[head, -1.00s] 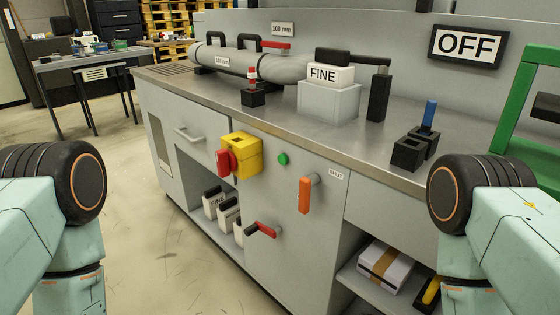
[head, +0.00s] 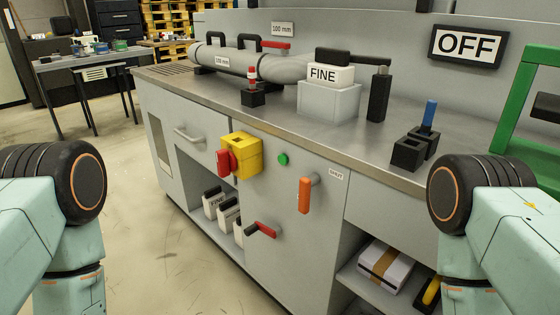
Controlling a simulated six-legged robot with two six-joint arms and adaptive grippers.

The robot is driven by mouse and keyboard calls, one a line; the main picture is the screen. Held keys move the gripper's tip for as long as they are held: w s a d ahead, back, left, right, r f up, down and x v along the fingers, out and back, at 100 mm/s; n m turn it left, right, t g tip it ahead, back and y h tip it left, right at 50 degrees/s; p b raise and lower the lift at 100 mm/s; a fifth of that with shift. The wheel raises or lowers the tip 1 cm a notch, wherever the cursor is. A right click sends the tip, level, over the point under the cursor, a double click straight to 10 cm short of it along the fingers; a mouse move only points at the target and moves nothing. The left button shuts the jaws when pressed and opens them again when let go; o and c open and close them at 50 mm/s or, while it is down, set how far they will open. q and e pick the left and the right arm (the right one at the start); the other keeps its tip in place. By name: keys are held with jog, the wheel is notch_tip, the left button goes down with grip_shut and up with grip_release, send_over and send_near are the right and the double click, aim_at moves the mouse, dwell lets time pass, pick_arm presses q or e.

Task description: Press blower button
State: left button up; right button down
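A small round green button (head: 283,160) sits on the grey cabinet front, just right of a yellow box with a red knob (head: 240,156). Nothing covers the button. An "OFF" sign (head: 465,44) hangs on the back panel at the upper right. No label on the button can be read. My two arms show at the left and right edges, both well apart from the button. Neither gripper's fingers are in the picture.
An orange handle (head: 305,195) beside a "SHUT" label and a red lever (head: 262,231) stick out from the cabinet front (head: 280,260). The worktop carries a "FINE" block (head: 331,75), a grey pipe (head: 225,62) and small black holders (head: 409,152). A green frame (head: 522,95) stands at right.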

pick_arm(q)
grip_shut()
dwell(0.9)
dwell(1.2)
